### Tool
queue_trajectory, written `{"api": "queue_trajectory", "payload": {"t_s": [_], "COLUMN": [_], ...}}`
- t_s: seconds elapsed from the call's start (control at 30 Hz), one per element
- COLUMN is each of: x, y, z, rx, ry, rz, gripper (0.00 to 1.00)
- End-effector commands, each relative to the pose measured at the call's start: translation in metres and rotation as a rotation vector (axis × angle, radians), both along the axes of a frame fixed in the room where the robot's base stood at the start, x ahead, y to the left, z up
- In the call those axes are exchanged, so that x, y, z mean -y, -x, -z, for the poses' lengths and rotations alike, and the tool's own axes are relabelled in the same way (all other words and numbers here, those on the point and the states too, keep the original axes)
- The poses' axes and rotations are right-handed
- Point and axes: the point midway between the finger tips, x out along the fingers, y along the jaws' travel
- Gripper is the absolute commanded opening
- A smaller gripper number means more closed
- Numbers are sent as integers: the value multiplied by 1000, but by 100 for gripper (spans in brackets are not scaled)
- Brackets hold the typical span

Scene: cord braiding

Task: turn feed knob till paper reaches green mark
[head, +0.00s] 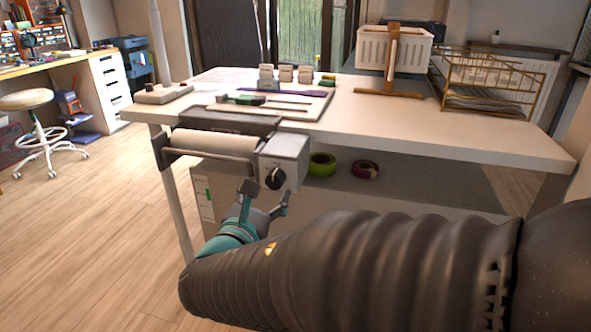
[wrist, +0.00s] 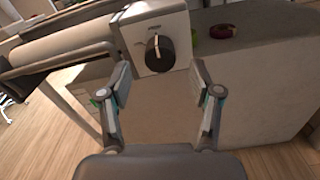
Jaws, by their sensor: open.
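The black feed knob (head: 275,178) sits on the front face of a pale grey box (head: 290,152) at the table's front edge. In the wrist view the knob (wrist: 160,54) is ahead of my gripper, between and beyond the fingertips. My gripper (head: 266,198) is open and empty, just below and in front of the knob, apart from it. It also shows in the wrist view (wrist: 160,80). A paper roll (head: 215,141) lies left of the box. A white panel with green marks (head: 205,205) hangs below the roll. I cannot tell where the paper's end is.
The table (head: 400,125) holds a board with tools (head: 270,100), a wooden stand (head: 391,65), a white basket (head: 412,48) and a wire rack (head: 490,85). Green tape (head: 322,164) and dark red tape (head: 365,170) lie below the tabletop. Floor is open at left.

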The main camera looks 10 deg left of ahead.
Motion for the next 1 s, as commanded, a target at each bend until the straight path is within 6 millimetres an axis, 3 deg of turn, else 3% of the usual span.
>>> {"api": "queue_trajectory", "payload": {"t_s": [0.23,0.63,0.67,0.9,1.0], "x": [3,3,3,3,3], "y": [-31,-37,-37,-37,-37], "z": [0,0,0,0,0], "rx": [0,-1,-1,-1,-1], "ry": [1,1,1,1,0], "rz": [2,0,0,0,0], "gripper": [64,64,61,4,4]}}
